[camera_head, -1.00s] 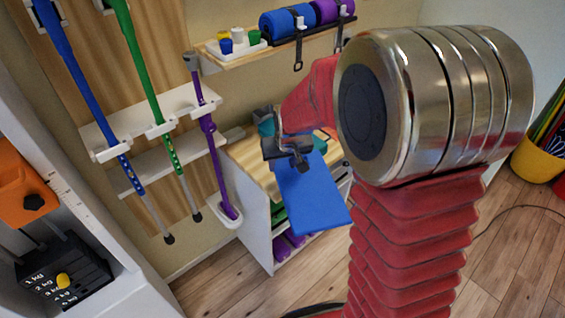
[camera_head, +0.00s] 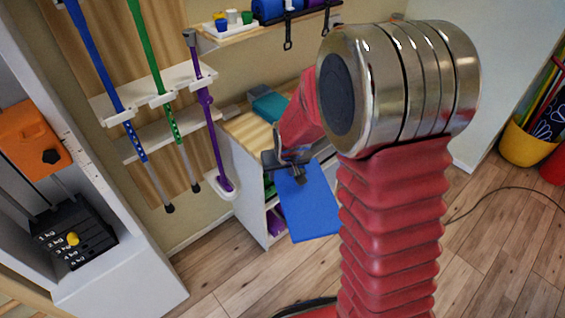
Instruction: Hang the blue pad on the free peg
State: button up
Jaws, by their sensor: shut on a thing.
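The blue pad (camera_head: 309,205) is a flat rectangle that hangs tilted from my gripper (camera_head: 290,166). My gripper is shut on the pad's upper edge and holds it in front of the wooden-topped cabinet. My red arm covers part of the view to the right of the pad. Dark hooks, one of them a hanging peg (camera_head: 288,40), show on the rail under the blue roll at the top. My arm's metal joint stands near the rail's right end. I cannot tell which peg is free.
A white cabinet with a wooden top (camera_head: 243,128) carries a teal item (camera_head: 268,104). Crutches, such as the purple one (camera_head: 212,130), stand in a wall rack at left. A weight stack (camera_head: 75,235) is at lower left. A yellow bucket (camera_head: 525,148) stands at right.

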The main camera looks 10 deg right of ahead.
jog(key=s+f, duration=0.1)
jog(key=f, duration=0.1)
jog(key=s+f, duration=0.1)
jog(key=f, duration=0.2)
jog(key=s+f, duration=0.1)
jog(key=f, duration=0.1)
jog(key=shift+s+f, duration=0.3)
jog(key=shift+f, duration=0.1)
